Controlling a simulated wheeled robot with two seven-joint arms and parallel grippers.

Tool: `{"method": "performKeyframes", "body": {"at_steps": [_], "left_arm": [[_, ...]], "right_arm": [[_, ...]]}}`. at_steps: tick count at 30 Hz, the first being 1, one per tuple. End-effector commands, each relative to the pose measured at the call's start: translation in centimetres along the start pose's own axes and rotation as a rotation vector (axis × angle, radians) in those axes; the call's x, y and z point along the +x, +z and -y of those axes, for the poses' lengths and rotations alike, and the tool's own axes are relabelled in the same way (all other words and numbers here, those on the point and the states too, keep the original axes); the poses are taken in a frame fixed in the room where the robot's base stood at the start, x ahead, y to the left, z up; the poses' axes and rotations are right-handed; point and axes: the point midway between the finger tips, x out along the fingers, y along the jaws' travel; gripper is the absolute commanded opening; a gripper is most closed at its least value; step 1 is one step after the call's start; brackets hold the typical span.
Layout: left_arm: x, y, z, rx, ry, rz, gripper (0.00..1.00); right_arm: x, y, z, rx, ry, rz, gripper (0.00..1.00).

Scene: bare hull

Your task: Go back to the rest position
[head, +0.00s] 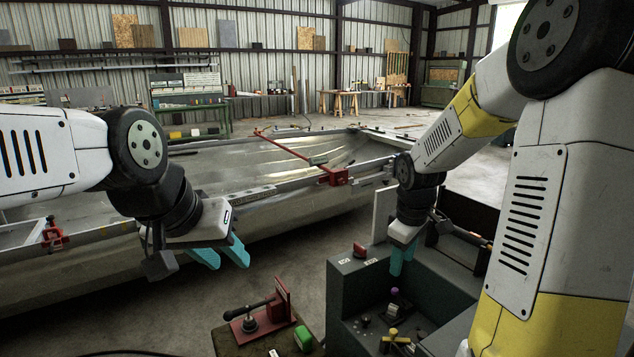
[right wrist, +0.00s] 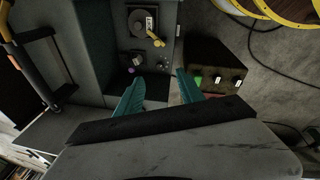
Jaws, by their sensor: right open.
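My left gripper (head: 220,256) hangs in front of the boat hull's near side at the left of the head view. Its teal fingers are spread a little apart and nothing shows between them. My right gripper (head: 402,262) points down over the dark green workbench in the head view. In the right wrist view its teal fingers (right wrist: 158,92) stand wide apart with nothing between them. The bare metal hull (head: 200,220) lies across the middle, behind both grippers.
The green bench (head: 362,290) has a recessed tray with small parts, including a purple-topped piece (head: 394,293) and a yellow one (head: 394,337). A low stand holds a red clamp (head: 262,310) and a green block (head: 303,338). A red bar (head: 290,147) spans the hull. Floor shows between hull and bench.

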Motion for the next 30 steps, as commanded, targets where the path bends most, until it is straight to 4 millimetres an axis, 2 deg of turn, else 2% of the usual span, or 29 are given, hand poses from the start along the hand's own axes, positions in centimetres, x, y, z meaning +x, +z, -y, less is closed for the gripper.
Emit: {"method": "performKeyframes", "body": {"at_steps": [1,3,9,12,16,21,30], "left_arm": [[0.0,0.0,0.0,0.0,0.0,0.0,0.36],[0.0,0.0,0.0,0.0,0.0,0.0,0.36],[0.0,0.0,0.0,0.0,0.0,0.0,0.36],[0.0,0.0,0.0,0.0,0.0,0.0,0.36],[0.0,0.0,0.0,0.0,0.0,0.0,0.36],[0.0,0.0,0.0,0.0,0.0,0.0,0.36],[0.0,0.0,0.0,0.0,0.0,0.0,0.36]], "right_arm": [[-2.7,0.2,0.9,0.061,0.022,-0.029,0.45],[-5.5,0.8,2.4,0.153,0.037,-0.066,0.45],[-12.3,2.8,7.3,0.41,0.044,-0.195,0.45],[-14.7,4.0,9.9,0.532,0.026,-0.266,0.45],[-16.7,5.3,12.8,0.657,-0.011,-0.343,0.45],[-17.7,6.3,15.0,0.749,-0.051,-0.398,0.45],[-17.9,6.5,15.4,0.769,-0.062,-0.409,0.45]]}}
